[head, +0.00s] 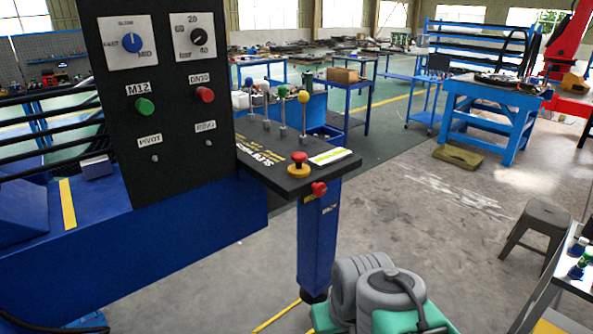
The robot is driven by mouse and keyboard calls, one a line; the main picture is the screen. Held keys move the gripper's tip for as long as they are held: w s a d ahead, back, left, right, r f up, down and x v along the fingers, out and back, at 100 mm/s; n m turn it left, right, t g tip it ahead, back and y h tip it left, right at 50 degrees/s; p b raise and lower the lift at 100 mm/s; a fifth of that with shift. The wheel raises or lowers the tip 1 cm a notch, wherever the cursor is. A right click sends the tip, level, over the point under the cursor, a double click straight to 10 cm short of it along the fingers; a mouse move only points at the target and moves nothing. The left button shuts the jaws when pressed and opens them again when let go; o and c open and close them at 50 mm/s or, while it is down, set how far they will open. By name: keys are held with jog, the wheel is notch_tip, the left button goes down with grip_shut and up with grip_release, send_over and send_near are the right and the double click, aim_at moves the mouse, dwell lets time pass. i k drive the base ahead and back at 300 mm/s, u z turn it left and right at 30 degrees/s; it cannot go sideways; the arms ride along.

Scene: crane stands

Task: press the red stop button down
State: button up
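A red mushroom-shaped button (299,158) sits on a yellow base at the front corner of the black control shelf (262,172). It looks like the stop button and appears raised. A third red button (206,94) is on the upright black panel (160,60), right of a green button (144,107). My gripper is not in view, and nothing visible touches the red mushroom button.
Several levers with coloured knobs (303,97) stand behind the button on the shelf. A blue post (318,235) is under the shelf. A grey stool (540,228) and a small table (575,262) are at right. The grey floor between is open.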

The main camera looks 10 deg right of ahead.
aim_at(298, 157)
jog(key=z, duration=1.25)
jog(key=i, duration=3.05)
jog(key=u, duration=4.3)
